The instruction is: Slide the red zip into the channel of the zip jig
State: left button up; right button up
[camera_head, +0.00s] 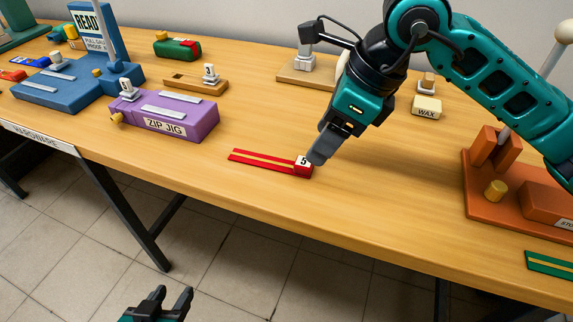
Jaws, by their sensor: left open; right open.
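The red zip (262,162) lies flat on the wooden table near its front edge, with two red strips, a yellow line between them and a block marked 5 at its right end. The purple zip jig (185,119), labelled ZIP JIG, stands to its left and farther back, with pale strips on top and a brass knob at its left end. My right gripper (318,158) is open, its fingers pointing down at the block end of the red zip; I cannot tell whether they touch it. My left gripper (172,300) is open and empty, low in front of the table.
A blue fixture (62,88) with a READ sign stands at the back left. A wooden block marked 3 (195,84) sits behind the jig. A wax block (427,107), an orange fixture (480,203) and a green strip (550,264) lie rightward. Table between jig and red zip is clear.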

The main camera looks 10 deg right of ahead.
aim_at(305, 162)
jog(key=shift+b+x, duration=0.35)
jog(key=shift+x, duration=2.7)
jog(key=shift+w, duration=0.2)
jog(key=shift+c, duration=0.4)
jog(key=c, duration=1)
jog(key=shift+r, duration=0.15)
jog(key=shift+c, duration=0.2)
